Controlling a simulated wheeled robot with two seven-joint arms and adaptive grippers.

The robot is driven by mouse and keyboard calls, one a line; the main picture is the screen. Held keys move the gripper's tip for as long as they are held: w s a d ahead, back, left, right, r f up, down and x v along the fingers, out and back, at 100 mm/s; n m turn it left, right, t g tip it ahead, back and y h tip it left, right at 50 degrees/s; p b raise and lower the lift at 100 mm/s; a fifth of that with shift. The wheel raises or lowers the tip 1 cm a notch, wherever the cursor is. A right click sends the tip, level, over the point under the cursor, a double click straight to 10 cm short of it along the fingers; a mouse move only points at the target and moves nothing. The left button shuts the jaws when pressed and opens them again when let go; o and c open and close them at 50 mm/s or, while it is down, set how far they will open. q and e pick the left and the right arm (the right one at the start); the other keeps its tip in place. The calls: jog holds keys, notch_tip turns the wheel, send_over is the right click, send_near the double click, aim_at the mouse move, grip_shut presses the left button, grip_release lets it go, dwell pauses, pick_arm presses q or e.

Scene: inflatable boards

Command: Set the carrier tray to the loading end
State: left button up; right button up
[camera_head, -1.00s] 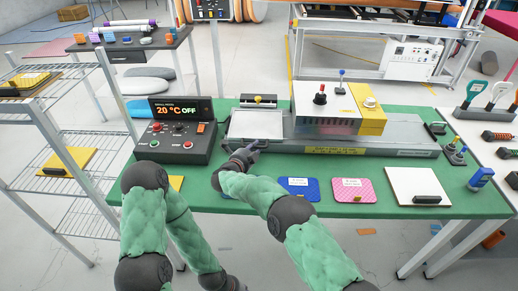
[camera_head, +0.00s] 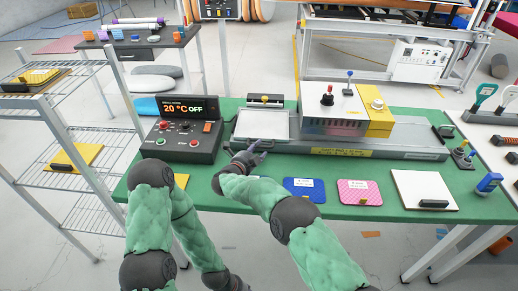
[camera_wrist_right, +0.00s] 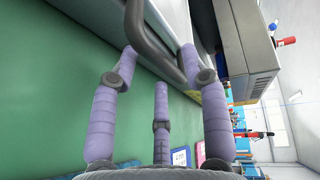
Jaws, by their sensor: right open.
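The carrier tray (camera_head: 262,124), a pale flat plate with a light rim, lies at the left end of the long grey machine bed, left of the white and yellow press housing. My right gripper (camera_head: 254,150) is at the tray's front edge. In the right wrist view its purple fingers (camera_wrist_right: 160,75) are spread apart, with a dark bar handle (camera_wrist_right: 150,42) passing between the upper fingers; whether they touch it I cannot tell. My left gripper (camera_head: 232,284) hangs low at the bottom of the head view, below the table edge, and its fingers are unclear.
A control box (camera_head: 180,140) reading 20 °C OFF stands just left of the tray. The white and yellow press housing (camera_head: 335,112) stands to the right. Blue (camera_head: 304,190) and pink (camera_head: 359,192) pads and a white board (camera_head: 424,190) lie along the green table's front.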

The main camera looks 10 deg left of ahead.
jog(key=v, duration=0.9)
jog(key=shift+s+a, duration=0.15)
jog(key=shift+s, duration=0.3)
jog(key=shift+a, duration=0.1)
